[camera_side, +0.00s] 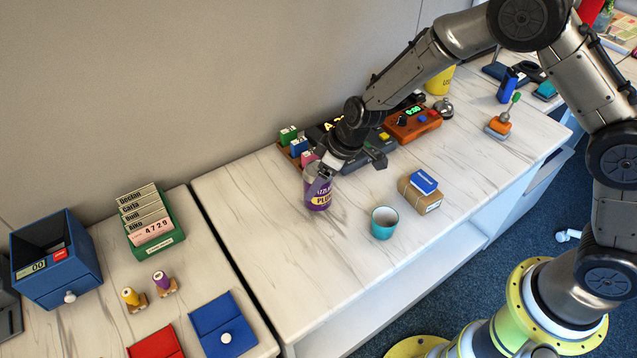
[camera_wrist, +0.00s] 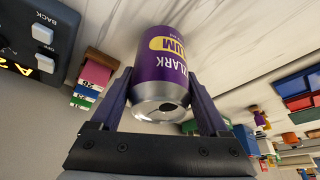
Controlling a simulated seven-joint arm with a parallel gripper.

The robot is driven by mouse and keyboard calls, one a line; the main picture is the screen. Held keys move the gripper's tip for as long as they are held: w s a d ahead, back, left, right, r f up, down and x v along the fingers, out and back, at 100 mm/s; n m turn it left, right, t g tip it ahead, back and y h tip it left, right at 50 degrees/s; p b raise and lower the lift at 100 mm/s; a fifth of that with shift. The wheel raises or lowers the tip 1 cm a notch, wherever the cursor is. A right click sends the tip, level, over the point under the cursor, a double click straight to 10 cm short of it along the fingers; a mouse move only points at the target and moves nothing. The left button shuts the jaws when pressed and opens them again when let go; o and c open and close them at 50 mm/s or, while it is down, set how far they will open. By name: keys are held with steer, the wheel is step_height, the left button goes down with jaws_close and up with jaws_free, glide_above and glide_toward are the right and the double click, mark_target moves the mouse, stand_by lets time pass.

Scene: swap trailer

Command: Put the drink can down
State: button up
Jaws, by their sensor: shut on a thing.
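The drink can (camera_side: 318,187) is purple with a yellow label band and a silver top. It is upright, at or just above the marbled counter (camera_side: 262,222); I cannot tell whether its base touches. My gripper (camera_side: 324,168) is shut on the can near its top, coming down from the upper right. In the wrist view the can (camera_wrist: 166,75) sits between both fingers of my gripper (camera_wrist: 164,98), with its silver top toward the camera.
Small coloured blocks (camera_side: 298,146), a dark button device (camera_side: 372,153) and an orange device (camera_side: 412,124) are behind. The counter left and front of the can is clear.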

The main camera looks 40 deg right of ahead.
steer(key=shift+f, duration=0.75)
steer(key=shift+f, duration=0.1)
steer(key=o, duration=1.6)
steer(key=shift+c, duration=0.2)
steer(key=v, duration=1.2)
steer(key=shift+s, duration=0.1)
